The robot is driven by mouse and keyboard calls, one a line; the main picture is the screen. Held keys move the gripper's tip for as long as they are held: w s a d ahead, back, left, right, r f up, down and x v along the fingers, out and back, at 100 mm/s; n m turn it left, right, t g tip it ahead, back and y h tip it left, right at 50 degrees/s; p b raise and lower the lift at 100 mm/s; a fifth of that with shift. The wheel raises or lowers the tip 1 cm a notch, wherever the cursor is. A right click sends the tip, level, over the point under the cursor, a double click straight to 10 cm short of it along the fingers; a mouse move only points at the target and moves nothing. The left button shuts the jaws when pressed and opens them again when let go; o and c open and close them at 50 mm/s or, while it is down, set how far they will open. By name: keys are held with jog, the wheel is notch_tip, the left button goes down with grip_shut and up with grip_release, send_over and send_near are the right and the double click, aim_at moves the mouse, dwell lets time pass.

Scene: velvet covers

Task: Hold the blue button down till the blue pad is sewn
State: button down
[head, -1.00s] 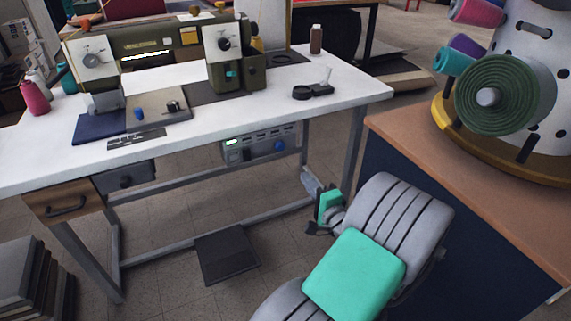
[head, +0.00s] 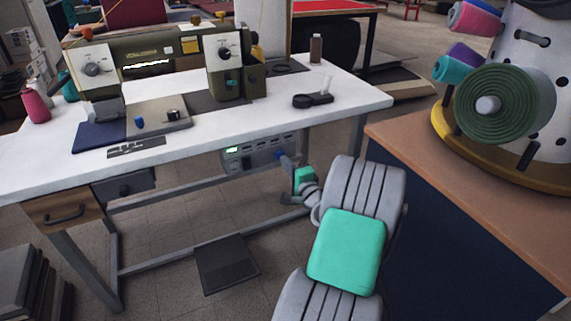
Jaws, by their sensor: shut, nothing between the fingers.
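The blue button (head: 279,154) is on the front of the grey control box (head: 248,157) under the table's edge, partly hidden by my gripper. My gripper (head: 284,160) is shut and empty, its tip at the button. I cannot tell whether it touches or presses it. The dark blue pad (head: 98,137) lies flat on the white table, in front of the olive sewing machine (head: 160,57) and left of a beige plate. No stitches can be made out on it at this size.
A small blue knob (head: 139,121) and a dark one stand on the beige plate (head: 160,115). A green light shows on the control box. A black pedal (head: 227,263) lies on the floor. A wooden-topped counter (head: 470,190) with thread spools stands close on the right of my arm.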

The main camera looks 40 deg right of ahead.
jog(key=shift+w+d, duration=0.1)
jog(key=shift+w, duration=0.3)
